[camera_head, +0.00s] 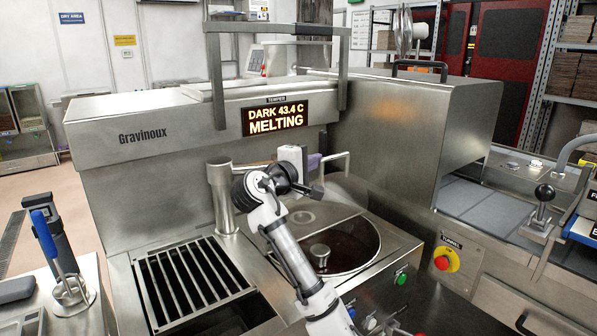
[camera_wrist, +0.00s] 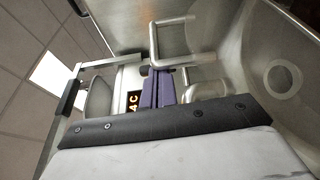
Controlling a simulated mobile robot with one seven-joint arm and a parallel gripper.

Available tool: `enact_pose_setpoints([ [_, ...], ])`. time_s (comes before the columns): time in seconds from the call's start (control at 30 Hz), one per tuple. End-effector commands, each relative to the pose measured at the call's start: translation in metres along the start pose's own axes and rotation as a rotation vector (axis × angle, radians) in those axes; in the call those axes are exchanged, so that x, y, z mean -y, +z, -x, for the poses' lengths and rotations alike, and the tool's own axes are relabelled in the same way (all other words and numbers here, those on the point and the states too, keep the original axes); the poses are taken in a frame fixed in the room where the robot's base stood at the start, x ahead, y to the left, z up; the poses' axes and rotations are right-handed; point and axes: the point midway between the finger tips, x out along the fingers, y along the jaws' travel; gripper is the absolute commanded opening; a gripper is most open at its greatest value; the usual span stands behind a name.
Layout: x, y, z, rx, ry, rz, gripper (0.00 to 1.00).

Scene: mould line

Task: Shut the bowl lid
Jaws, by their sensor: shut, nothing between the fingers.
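The round bowl (camera_head: 352,262) is sunk in the top of the steel machine, with dark chocolate and a metal hub (camera_head: 319,255) inside. Its front part is uncovered. The shiny bowl lid (camera_head: 345,196) stands raised behind and over the rear of the bowl; its exact tilt is unclear. A bent-bar handle (camera_head: 347,163) shows beside my gripper, and in the wrist view (camera_wrist: 154,45). My gripper (camera_head: 316,161) is above the bowl's rear, its purple fingers together and empty. In the wrist view the fingers (camera_wrist: 158,86) point toward the handle; I cannot tell whether they touch.
A slotted grate (camera_head: 195,280) lies left of the bowl, with an upright spout (camera_head: 221,195) behind it. The tall machine body with a lit display (camera_head: 276,118) stands behind. A steel tunnel housing (camera_head: 400,120) stands right, with a red stop button (camera_head: 442,262) below.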

Motion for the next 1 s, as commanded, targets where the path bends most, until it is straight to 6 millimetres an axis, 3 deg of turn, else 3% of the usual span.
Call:
enact_pose_setpoints([
  [0.03, 0.012, 0.009, -0.001, 0.001, 0.013, -0.042, 0.00],
  [0.27, 0.024, 0.050, 0.008, -0.001, 0.086, -0.250, 0.00],
  [0.6, 0.059, 0.105, 0.028, 0.000, 0.192, -0.553, 0.00],
  [1.0, 0.116, 0.151, 0.044, -0.001, 0.309, -0.891, 0.00],
])
